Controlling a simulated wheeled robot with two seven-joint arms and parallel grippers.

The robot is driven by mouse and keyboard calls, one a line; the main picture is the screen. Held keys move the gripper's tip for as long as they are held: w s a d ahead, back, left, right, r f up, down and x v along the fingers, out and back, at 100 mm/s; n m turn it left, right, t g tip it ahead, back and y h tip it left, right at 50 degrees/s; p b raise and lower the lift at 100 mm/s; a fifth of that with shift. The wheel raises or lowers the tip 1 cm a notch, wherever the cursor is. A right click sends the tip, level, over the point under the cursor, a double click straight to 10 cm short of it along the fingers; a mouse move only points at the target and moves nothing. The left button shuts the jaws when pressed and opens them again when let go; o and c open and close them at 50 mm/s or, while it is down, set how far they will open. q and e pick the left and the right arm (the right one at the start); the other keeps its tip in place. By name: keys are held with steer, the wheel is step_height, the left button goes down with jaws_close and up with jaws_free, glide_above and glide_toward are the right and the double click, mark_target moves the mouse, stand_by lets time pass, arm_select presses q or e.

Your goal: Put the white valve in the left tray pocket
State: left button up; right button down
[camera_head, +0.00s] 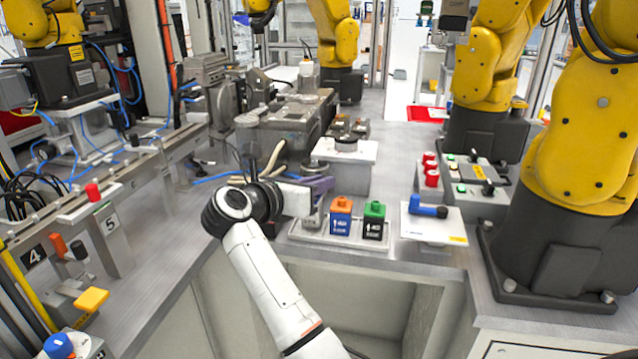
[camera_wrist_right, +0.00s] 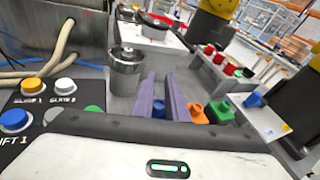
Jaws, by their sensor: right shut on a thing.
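My right gripper (camera_head: 320,184), with purple fingers, reaches right over the left end of the pale tray (camera_head: 325,243). In the wrist view its fingers (camera_wrist_right: 163,88) stand close together, and a bit of blue shows between them. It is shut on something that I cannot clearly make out. I cannot pick out the white valve with certainty. A metal cylinder (camera_head: 312,217) stands below the fingers at the tray's left end; whether it touches them is unclear. An orange-topped blue valve (camera_head: 340,216) and a green-topped black valve (camera_head: 374,220) stand further right in the tray. My left gripper is not in view.
A white plate with a blue handle (camera_head: 428,211) lies right of the tray. A box with red buttons (camera_head: 432,172) is behind it. A grey machine (camera_head: 290,125) stands behind my gripper. Large yellow arms (camera_head: 590,130) border the right. Open counter lies at the back centre.

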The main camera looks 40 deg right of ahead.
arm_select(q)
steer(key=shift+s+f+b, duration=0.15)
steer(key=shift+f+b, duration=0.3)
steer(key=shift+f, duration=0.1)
arm_select(e)
steer(key=shift+f, duration=0.4)
steer(key=c, duration=1.7)
jaws_free()
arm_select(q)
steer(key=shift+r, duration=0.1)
arm_select(e)
steer(key=shift+o, duration=0.2)
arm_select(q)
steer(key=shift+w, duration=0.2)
arm_select(e)
steer(key=shift+a, duration=0.2)
steer(key=v, duration=0.6)
steer(key=shift+s+a+r, duration=0.1)
steer(key=shift+a, duration=0.1)
steer(key=shift+s+a+r, duration=0.1)
steer(key=shift+s+a, duration=0.05)
steer(key=shift+a, duration=0.2)
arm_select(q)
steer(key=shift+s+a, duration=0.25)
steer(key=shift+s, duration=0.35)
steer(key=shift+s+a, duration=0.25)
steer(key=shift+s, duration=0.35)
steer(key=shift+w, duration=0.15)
